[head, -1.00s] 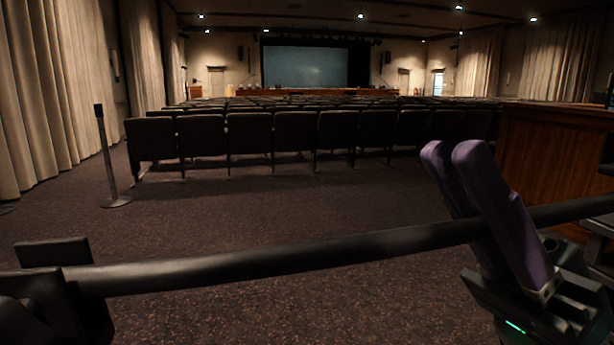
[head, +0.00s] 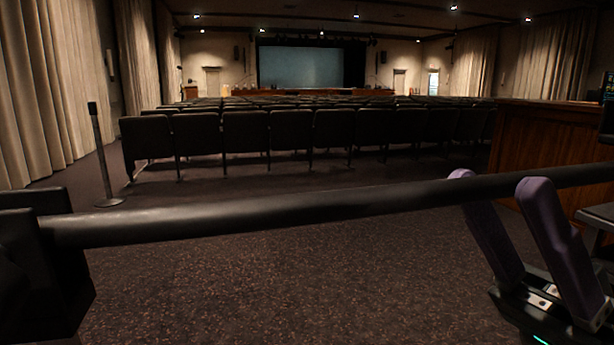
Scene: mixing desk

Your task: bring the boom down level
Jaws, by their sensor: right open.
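The boom (head: 270,212) is a long black bar across the whole head view, rising slightly toward the right of the picture. Its left end meets a dark block-shaped part (head: 45,265). My right gripper (head: 498,182) is at the right, with two purple fingers spread apart. The boom passes between them: it covers part of the left finger, and the right finger overlaps it in front. I cannot tell whether either finger touches it. The boom's far right end is out of view. My left gripper is not in view.
A wooden desk side (head: 540,150) stands at the right, behind the boom. Rows of dark seats (head: 245,132) fill the hall toward a screen (head: 300,67). A thin post (head: 101,155) stands at the left by the curtains (head: 45,95). The carpet (head: 270,285) before the seats is clear.

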